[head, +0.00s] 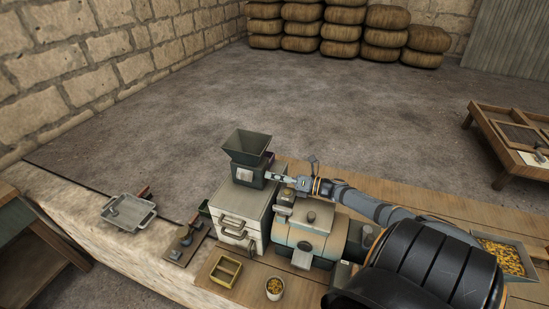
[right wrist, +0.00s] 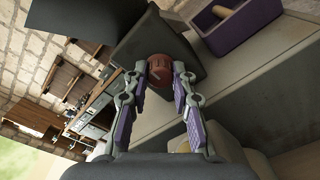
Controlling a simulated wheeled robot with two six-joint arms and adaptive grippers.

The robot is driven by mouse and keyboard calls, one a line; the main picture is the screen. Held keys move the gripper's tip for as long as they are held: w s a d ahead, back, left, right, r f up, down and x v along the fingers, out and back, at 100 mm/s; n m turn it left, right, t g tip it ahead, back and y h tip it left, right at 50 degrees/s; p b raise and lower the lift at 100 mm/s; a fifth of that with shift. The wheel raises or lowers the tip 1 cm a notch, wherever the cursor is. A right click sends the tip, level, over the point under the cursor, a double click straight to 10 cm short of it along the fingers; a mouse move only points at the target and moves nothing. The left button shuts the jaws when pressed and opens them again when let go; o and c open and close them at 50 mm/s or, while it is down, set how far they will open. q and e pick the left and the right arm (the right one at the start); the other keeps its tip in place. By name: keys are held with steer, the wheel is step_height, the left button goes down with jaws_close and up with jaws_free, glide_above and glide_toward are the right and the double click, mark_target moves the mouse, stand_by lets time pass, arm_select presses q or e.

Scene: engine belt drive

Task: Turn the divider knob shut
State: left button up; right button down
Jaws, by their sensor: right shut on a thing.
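The divider knob (right wrist: 158,76) is a round reddish-brown knob with a pale mark on its face, beside a dark panel in the right wrist view. My right gripper (right wrist: 164,68) has its two fingers on either side of the knob and is shut on it. In the head view, my right gripper (head: 274,178) reaches in from the right to the machine just below its dark green hopper (head: 248,145). The knob is hidden there. My left gripper is not in view.
Below the hopper stands a pale cabinet (head: 239,208) with handles, beside a rounded metal machine (head: 309,230). A grey tray (head: 128,218), a yellow box (head: 225,270) and a cup of grain (head: 274,288) stand nearby. The floor behind is clear up to the stacked sacks (head: 341,32).

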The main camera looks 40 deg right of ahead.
steer(key=c, duration=1.1)
jaws_free()
steer(key=shift+f, duration=0.1)
steer(key=v, duration=0.7)
steer(key=shift+s+d, duration=0.1)
steer(key=shift+s, duration=0.2)
